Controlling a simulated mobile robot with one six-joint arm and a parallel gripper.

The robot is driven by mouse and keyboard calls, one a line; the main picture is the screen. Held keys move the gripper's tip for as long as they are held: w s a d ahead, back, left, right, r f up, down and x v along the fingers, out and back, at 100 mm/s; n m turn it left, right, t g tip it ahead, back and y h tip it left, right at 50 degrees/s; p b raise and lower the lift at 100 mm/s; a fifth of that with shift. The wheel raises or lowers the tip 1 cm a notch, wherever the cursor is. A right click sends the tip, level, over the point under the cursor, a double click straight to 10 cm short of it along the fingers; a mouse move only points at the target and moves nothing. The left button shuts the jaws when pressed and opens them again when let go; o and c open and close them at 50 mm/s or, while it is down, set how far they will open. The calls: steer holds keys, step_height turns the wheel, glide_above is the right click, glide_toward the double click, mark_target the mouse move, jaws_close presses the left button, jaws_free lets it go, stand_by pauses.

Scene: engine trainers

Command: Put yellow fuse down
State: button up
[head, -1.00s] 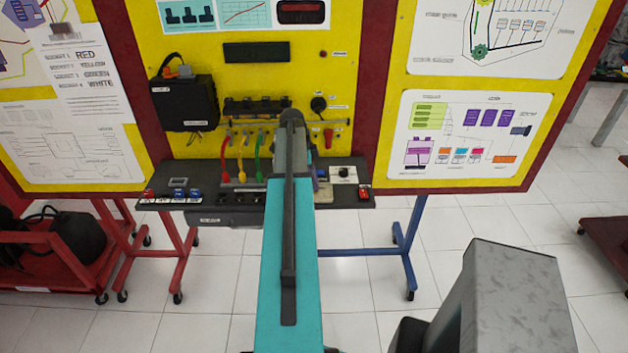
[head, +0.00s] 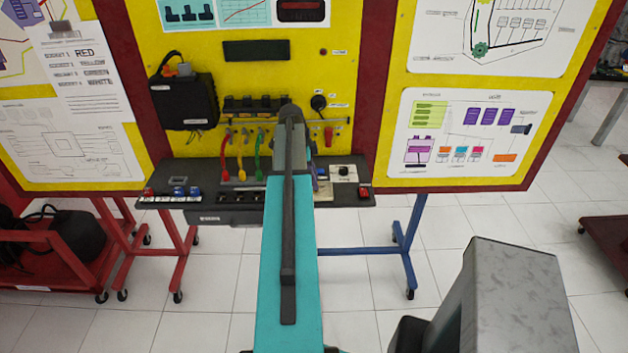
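I cannot make out a yellow fuse in the head view. My turquoise arm reaches up the middle of the picture toward the yellow trainer board (head: 290,75) and its dark shelf (head: 225,212). My gripper is hidden behind my own arm, so its fingers and anything in them do not show. Red, yellow (head: 241,165) and green cables hang just left of my arm, above the shelf. Small blue parts (head: 195,191) and a red one stand at the shelf's left end.
A black box (head: 184,102) is mounted on the board's left. A white module (head: 344,173) and a red switch (head: 364,192) sit on the shelf right of my arm. A red cart (head: 70,270) stands at lower left. The tiled floor in front is open.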

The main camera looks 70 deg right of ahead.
steer(key=b+v, duration=0.4)
steer(key=v, duration=0.7)
steer(key=shift+w+a+r, duration=0.1)
steer(key=shift+r, duration=0.05)
stand_by(0.8)
